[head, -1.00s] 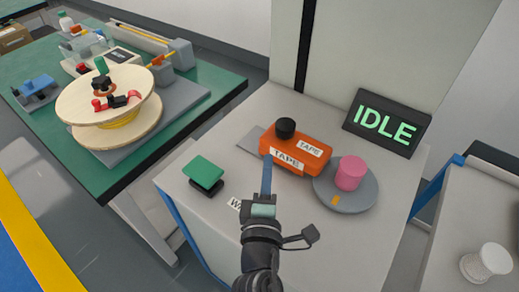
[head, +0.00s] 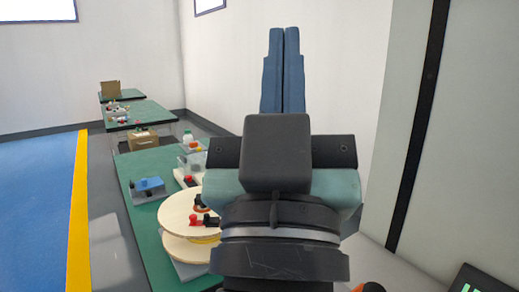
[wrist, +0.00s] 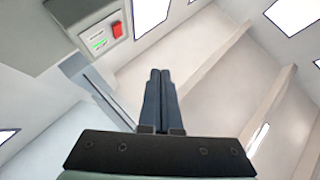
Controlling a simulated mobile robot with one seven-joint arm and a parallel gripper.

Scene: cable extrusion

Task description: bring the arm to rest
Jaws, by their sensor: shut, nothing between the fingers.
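My gripper (head: 284,70) is raised upright in front of the head camera, with its two blue fingers pressed together and nothing between them. It fills the middle of the head view and hides part of the scene behind it. In the wrist view my gripper (wrist: 160,75) also shows its fingers together, against the walls and ceiling. The gripper touches nothing that I can see.
A green-topped table (head: 138,215) to the left holds a wooden spool (head: 183,218), a blue device (head: 148,185) and small items. More green tables (head: 138,112) stand beyond. A tall pale cabinet (head: 440,150) with a dark strip is at right. Blue floor is clear at left.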

